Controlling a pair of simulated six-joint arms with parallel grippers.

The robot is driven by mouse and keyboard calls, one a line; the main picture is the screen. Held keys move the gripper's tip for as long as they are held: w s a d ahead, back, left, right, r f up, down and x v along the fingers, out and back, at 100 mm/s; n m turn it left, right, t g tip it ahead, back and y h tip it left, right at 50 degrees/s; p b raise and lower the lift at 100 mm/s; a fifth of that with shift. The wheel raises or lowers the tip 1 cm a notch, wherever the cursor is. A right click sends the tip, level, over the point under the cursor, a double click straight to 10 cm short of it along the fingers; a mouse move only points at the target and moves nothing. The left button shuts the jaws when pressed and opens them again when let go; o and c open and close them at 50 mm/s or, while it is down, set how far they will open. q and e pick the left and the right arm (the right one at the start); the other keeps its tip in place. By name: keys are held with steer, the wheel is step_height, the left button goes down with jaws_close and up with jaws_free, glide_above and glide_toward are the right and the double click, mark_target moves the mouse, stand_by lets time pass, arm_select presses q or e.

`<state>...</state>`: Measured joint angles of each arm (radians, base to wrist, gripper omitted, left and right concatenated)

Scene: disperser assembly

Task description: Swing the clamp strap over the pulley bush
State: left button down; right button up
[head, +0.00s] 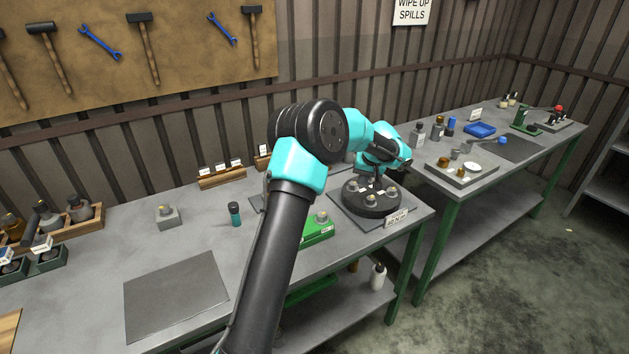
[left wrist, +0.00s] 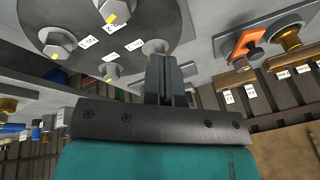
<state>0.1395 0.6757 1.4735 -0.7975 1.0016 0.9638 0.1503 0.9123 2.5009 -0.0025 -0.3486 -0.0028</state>
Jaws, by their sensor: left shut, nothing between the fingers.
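My left gripper (head: 377,178) is over the dark round plate (head: 370,207) in the head view. In the left wrist view its fingers (left wrist: 166,78) are shut with nothing between them. Their tips are close to a grey hex bolt head (left wrist: 155,46) at the rim of the round plate; I cannot tell if they touch. An orange strap-like piece (left wrist: 243,43) with a dark knob lies beside a brass bush-like part (left wrist: 289,38), away from the gripper. I cannot tell for certain that these are the clamp strap and pulley bush. My right gripper is not in view.
The round plate carries several bolts with white tags. A green block (head: 319,230) and a dark bottle (head: 235,214) are on the near bench, partly beside my left arm. A grey mat (head: 177,297) lies clear at front left. A second bench holds a tray (head: 478,180).

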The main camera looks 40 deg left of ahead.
arm_select(q)
steer(key=s+a+r+n+g+y, duration=0.2)
steer(key=a+r+n+y, duration=0.1)
steer(key=a, duration=0.6)
steer(key=shift+s+r+n, duration=0.15)
steer(key=shift+r+n, duration=0.25)
steer(key=shift+n, duration=0.2)
steer(key=shift+s+a+f, duration=0.75)
steer(key=shift+a+f, duration=0.55)
steer(key=shift+f, duration=0.2)
steer(key=shift+s+a+f, duration=0.8)
steer(key=shift+a+f, duration=0.5)
steer(key=shift+f, duration=0.15)
steer(key=shift+s+a+f, duration=0.75)
steer(key=shift+a+f, duration=0.55)
steer(key=shift+f, duration=0.2)
